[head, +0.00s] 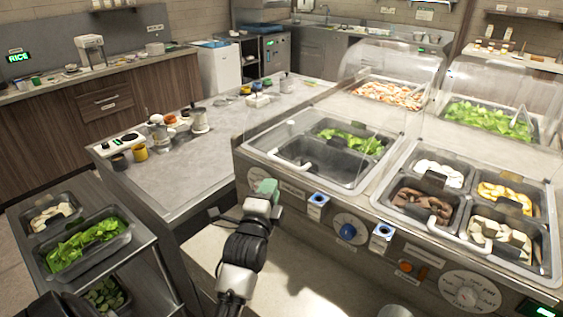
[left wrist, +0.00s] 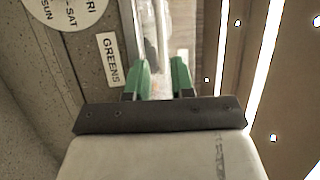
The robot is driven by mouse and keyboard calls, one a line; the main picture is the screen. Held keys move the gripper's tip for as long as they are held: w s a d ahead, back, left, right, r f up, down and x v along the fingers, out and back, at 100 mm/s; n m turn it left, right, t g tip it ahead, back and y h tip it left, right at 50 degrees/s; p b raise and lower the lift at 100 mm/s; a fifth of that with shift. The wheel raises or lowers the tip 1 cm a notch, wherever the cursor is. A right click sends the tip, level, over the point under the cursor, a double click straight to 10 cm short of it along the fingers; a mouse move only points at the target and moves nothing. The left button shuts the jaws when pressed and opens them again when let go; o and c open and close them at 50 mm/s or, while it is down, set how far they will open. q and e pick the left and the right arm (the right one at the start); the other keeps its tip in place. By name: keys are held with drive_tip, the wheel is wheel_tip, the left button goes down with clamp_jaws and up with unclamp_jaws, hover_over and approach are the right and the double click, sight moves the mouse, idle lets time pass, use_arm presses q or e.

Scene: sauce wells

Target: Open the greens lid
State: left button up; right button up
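My left gripper (head: 266,188), with green fingertips, is at the front edge of the steel serving counter, near its left front corner. In the left wrist view its two fingers (left wrist: 162,78) stand apart, with a pale, clear-looking bar (left wrist: 152,35) in line with the gap. I cannot tell if they touch it. A GREENS label (left wrist: 111,60) is on the panel beside the fingers. In the head view, leafy greens (head: 352,141) lie in the left well behind clear panels; the lid's outline is hard to make out. My right gripper is not in view.
Clear domes (head: 490,85) stand over the rear wells. Pans of mushrooms (head: 420,203) and other toppings fill the right well. Knobs (head: 347,231) line the front panel. A cart (head: 140,238) with greens stands at the left; a prep table (head: 215,165) lies behind my arm.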

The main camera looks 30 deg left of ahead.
sight(281, 163)
use_arm(q)
drive_tip(key=p+x, duration=0.1)
drive_tip(key=x, duration=0.9)
drive_tip(key=shift+w+p, duration=0.15)
drive_tip(key=shift+p, duration=0.25)
drive_tip(key=shift+c, duration=0.3)
clamp_jaws()
